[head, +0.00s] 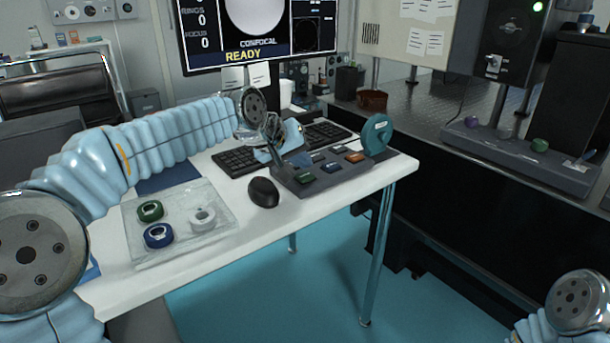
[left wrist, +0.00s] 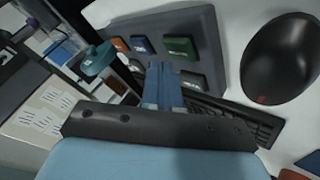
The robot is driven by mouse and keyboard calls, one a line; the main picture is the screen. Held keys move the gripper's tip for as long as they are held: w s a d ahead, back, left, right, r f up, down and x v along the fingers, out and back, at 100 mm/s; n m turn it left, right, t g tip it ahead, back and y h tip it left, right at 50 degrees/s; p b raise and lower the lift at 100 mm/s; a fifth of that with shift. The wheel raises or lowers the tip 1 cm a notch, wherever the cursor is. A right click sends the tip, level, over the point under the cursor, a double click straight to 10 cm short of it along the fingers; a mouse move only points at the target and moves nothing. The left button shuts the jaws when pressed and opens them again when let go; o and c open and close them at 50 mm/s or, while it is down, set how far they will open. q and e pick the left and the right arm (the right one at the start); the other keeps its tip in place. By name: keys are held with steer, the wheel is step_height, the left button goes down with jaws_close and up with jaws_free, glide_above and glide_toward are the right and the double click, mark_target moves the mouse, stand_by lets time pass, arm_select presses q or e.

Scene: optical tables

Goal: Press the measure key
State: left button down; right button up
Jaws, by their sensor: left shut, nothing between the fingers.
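A dark grey key panel (head: 288,182) sits on the white desk, with several coloured keys; it also shows in the left wrist view (left wrist: 208,30). A green key (head: 305,177) is at its near left, also in the left wrist view (left wrist: 181,47). A blue key (head: 331,167) and an orange key (head: 355,157) are in the same row. The key labels are too small to read, so I cannot tell which is measure. My left gripper (head: 298,158) is shut and empty over the panel's far left part; its fingertips show in the left wrist view (left wrist: 161,67).
A black mouse (head: 263,192) lies left of the panel and a keyboard (head: 237,162) behind it. A teal tape dispenser (head: 376,134) stands at the panel's right end. A clear tray (head: 222,232) holds three rings. The monitor (head: 243,57) reads READY.

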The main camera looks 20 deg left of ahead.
mark_target(301, 177)
arm_select(q)
steer(key=shift+f, duration=0.15)
stand_by(0.7)
steer(key=shift+f+b, duration=0.25)
steer(key=shift+b, duration=0.1)
steer(key=shift+f+b, duration=0.3)
steer(key=shift+f, duration=0.1)
stand_by(0.5)
stand_by(0.3)
steer(key=shift+r+p, duration=0.75)
steer(key=shift+r, duration=0.05)
steer(key=shift+r, duration=0.1)
step_height(301, 177, up, 5)
steer(key=p, duration=0.4)
stand_by(0.5)
